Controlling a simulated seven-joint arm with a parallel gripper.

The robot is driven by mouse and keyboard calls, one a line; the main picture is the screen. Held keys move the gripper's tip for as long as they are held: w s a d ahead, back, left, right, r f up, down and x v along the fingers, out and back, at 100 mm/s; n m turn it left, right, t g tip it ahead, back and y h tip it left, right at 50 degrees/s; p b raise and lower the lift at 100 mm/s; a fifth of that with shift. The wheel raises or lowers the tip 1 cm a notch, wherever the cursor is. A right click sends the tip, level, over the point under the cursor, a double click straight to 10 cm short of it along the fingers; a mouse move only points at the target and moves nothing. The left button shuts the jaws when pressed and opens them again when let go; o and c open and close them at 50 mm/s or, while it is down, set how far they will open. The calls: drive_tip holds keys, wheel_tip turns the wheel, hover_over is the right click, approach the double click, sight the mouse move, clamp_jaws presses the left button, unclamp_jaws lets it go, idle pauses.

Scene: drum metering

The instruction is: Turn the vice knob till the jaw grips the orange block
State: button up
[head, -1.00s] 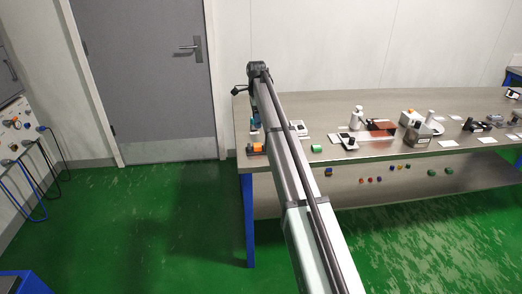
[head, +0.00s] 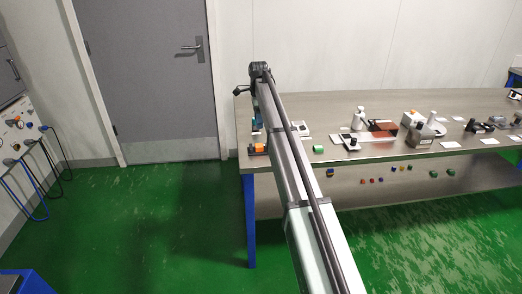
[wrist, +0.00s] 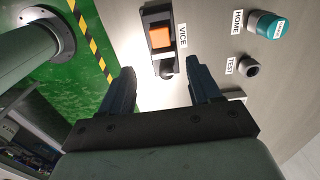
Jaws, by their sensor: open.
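The black vice (wrist: 148,19) lies beside the VICE label in the wrist view, with the orange block (wrist: 160,37) in its frame. Its dark round knob (wrist: 167,72) is at the end of the vice nearer my gripper. Whether the jaw touches the block is too small to tell. My gripper (wrist: 160,68) is open, its two dark fingers apart on either side of the knob in the picture; I see no contact. In the head view the orange block (head: 258,148) shows at the bench's left end, and my arm hides most of the gripper.
A teal-capped part (wrist: 268,25) labelled HOME and a dark knob (wrist: 249,68) labelled TEST stand to the right in the wrist view. A green piece (head: 318,149) lies right of my arm in the head view.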

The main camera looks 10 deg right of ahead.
drive_tip(key=shift+d, duration=0.15)
drive_tip(key=shift+c, duration=0.4)
drive_tip(key=d+r+n, duration=0.1)
drive_tip(key=d+n, duration=0.6)
drive_tip(key=n, duration=0.3)
wheel_tip(320, 180, down, 14)
drive_tip(key=n, duration=2.9)
drive_tip(key=shift+d+r, duration=0.15)
drive_tip(key=shift+r, duration=0.05)
